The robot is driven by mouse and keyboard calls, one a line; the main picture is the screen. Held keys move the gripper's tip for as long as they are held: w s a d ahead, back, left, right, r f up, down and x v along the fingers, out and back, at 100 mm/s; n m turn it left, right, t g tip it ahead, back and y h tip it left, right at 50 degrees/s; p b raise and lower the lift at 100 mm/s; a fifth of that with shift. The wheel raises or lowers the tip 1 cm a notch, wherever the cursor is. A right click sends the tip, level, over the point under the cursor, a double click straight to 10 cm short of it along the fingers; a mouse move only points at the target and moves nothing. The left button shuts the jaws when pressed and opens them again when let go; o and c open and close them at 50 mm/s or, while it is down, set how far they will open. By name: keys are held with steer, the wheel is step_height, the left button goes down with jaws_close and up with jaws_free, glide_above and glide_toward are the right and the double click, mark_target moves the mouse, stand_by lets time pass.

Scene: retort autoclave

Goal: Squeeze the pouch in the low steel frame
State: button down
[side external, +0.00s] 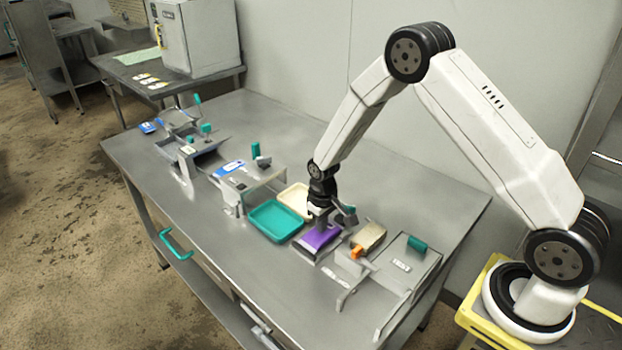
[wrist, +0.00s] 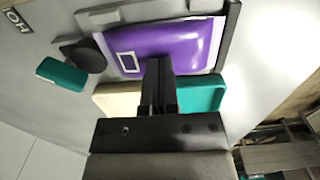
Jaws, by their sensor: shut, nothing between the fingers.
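A purple pouch (side external: 321,238) with a pale border lies flat in a low steel frame (side external: 303,255) near the front edge of the bench. The pouch (wrist: 185,40) fills the upper middle of the wrist view, with a small pale square on its face. My gripper (side external: 320,222) points down at the pouch's far side. In the wrist view its fingers (wrist: 157,65) are together, with nothing held, and overlap the pouch's near edge. I cannot tell whether the fingertips touch the pouch or are just above it.
A teal tray (side external: 274,222) and a cream tray (side external: 294,200) sit left of the pouch. A beige block (side external: 369,236), an orange piece (side external: 357,252) and a steel fixture with a teal knob (side external: 417,243) stand to its right. A blue pouch (side external: 229,167) is further left.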

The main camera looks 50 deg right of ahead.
steer(key=shift+s+f, duration=0.1)
steer(key=shift+f, duration=0.3)
stand_by(1.3)
steer(key=shift+r, duration=0.15)
steer(key=shift+r, duration=4)
steer(key=s+a+r+t, duration=0.1)
steer(key=s+r, duration=0.3)
steer(key=s, duration=0.4)
steer(key=s+a+r+t, duration=0.1)
steer(key=s+a+r, duration=0.1)
steer(key=s+r, duration=0.3)
steer(key=s, duration=0.3)
steer(key=shift+s+a+t, duration=0.2)
steer(key=shift+s+t, duration=0.1)
steer(key=shift+s, duration=0.05)
